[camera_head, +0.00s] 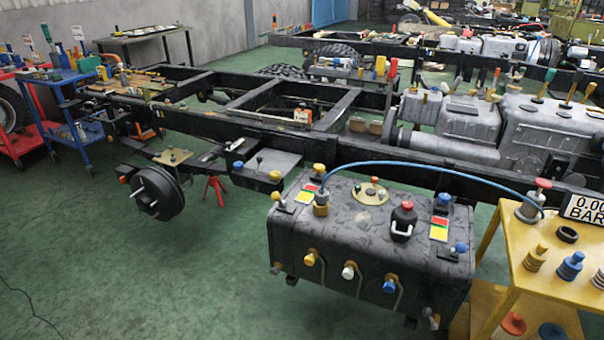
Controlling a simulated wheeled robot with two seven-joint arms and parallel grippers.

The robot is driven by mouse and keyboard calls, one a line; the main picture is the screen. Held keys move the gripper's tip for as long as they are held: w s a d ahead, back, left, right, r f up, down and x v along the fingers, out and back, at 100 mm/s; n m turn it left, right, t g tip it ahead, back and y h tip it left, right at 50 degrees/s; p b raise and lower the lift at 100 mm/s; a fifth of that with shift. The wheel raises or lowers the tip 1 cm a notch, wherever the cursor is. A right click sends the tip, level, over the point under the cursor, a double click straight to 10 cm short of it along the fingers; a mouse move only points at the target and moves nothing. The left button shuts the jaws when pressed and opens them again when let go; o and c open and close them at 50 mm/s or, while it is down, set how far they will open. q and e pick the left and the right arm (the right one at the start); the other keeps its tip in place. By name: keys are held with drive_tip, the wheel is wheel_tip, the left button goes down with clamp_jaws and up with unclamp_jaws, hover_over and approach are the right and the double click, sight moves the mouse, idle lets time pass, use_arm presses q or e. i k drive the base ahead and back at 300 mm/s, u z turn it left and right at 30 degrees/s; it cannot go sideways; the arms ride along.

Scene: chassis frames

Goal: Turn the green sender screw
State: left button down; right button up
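A dark grey fuel tank (330,240) hangs on the near side of the black chassis frame. On its top is a round brass plate (370,193) with small knobs on it, which looks like the sender. Neither of my grippers shows in the head view, and nothing touches the plate.
Blue, yellow and white knobs stick out of the tank front. Green floor (160,280) is clear at left.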

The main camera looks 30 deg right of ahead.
sight(357, 187)
drive_tip(key=u, duration=0.3)
drive_tip(key=i, duration=0.85)
drive_tip(key=z, duration=0.1)
